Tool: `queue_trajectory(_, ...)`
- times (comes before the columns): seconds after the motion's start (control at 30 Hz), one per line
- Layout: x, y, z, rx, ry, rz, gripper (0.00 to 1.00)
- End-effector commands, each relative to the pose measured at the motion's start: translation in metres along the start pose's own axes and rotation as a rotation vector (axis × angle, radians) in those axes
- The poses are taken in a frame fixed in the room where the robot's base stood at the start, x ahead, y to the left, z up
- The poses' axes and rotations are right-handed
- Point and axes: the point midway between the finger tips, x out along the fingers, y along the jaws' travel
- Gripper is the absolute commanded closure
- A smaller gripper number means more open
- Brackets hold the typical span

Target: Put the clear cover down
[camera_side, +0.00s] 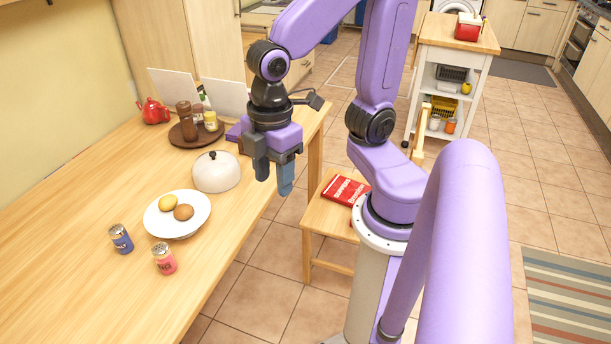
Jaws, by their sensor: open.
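A pale, dome-shaped cover (217,173) with a small dark knob on top rests on the wooden table. It looks whitish here rather than clearly see-through. It stands just behind a white plate (177,228) that holds a yellow and a brown round food item. My gripper (271,184) is open and empty, pointing down to the right of the cover, near the table's right edge. It appears apart from the cover. Whether anything lies under the cover I cannot tell.
Behind are a round dark tray (181,137) with a pepper mill and bottles, and a red teapot (153,111). A chair with a red book (345,190) stands right of the table.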

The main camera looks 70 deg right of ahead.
Motion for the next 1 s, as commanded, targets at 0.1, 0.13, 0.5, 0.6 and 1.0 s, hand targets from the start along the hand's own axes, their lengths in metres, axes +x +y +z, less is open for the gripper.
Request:
queue_trajectory(0.1, 0.003, -0.026, 0.021, 0.052, 0.004, -0.002, 0.51)
queue_trajectory(0.13, 0.004, -0.030, 0.025, 0.064, 0.004, -0.003, 0.51)
queue_trajectory(0.5, 0.007, -0.042, 0.038, 0.109, 0.004, -0.005, 0.51)
queue_trajectory(0.6, 0.007, -0.042, 0.037, 0.108, 0.004, -0.005, 0.51)
queue_trajectory(1.0, 0.007, -0.042, 0.037, 0.107, 0.004, -0.004, 0.51)
